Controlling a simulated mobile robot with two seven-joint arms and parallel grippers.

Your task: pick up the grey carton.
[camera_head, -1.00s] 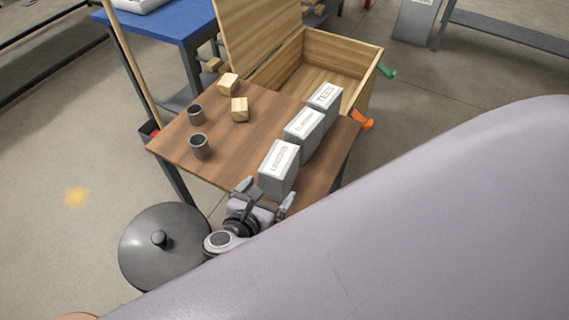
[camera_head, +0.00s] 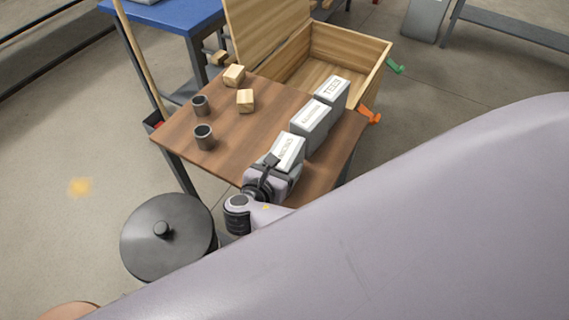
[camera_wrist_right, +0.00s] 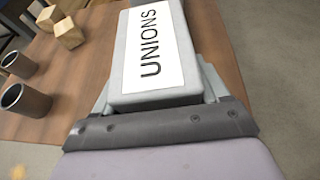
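A grey carton (camera_head: 287,152) with a white label stands near the front edge of the brown table. In the right wrist view its label reads UNIONS (camera_wrist_right: 155,45). My right gripper (camera_head: 275,172) is at its near end, with a finger along each side of the carton. In the wrist view the fingers (camera_wrist_right: 158,95) lie close beside the carton's sides; I cannot tell whether they press on it. The carton is upright and seems to stand on the table. Two similar grey cartons, the middle one (camera_head: 311,122) and the TEES one (camera_head: 333,90), stand behind it. My left gripper is not in view.
Two dark cups (camera_head: 204,137) and two wooden blocks (camera_head: 245,100) stand on the table's left part. An open wooden chest (camera_head: 345,50) is behind the table. A round dark lid-like object (camera_head: 165,240) is at front left. Bare tabletop (camera_head: 235,150) lies left of the carton.

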